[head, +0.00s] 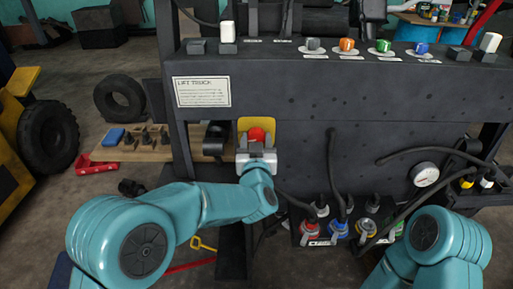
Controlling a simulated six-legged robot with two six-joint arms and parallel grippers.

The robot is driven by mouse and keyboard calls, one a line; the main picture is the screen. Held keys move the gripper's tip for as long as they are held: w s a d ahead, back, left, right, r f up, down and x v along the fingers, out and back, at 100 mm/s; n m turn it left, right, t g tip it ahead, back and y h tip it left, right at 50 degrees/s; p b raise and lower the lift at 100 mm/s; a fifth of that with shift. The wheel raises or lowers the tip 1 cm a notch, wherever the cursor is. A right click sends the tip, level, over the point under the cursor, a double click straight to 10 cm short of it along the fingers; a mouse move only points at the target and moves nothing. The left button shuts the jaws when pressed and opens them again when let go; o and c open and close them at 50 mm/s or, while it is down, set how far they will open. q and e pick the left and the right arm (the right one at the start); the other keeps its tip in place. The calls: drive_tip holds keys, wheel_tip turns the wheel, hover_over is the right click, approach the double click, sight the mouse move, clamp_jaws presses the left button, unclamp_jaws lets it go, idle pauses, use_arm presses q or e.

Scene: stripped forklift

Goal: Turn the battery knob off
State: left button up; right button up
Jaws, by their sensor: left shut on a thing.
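The battery knob is a red knob (257,135) on a yellow backplate (243,126), on the dark front panel of the forklift, left of the panel's middle. My left gripper (257,150) is right at the knob, its light grey body just below it, and it is shut on the knob. The fingers and the lower part of the knob are mostly hidden, so the knob's exact turn angle cannot be told. My right arm comes in at the lower right, but its gripper does not show.
A "LIFT TRUCK" label (202,92) is left above the knob. Coloured buttons (347,45) line the top ledge. Cables hang to connectors (338,229) below right, near a pressure gauge (424,174). A wooden board (112,154) with dark parts and tyres (48,138) stand at left.

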use_arm(q)
drive_tip(key=shift+f+n+b, duration=0.2)
drive_tip(key=shift+n+b, duration=7.05)
drive_tip(key=shift+n, duration=0.65)
drive_tip(key=shift+r, duration=0.1)
drive_tip(key=o, duration=1)
drive_tip(key=shift+o, duration=0.2)
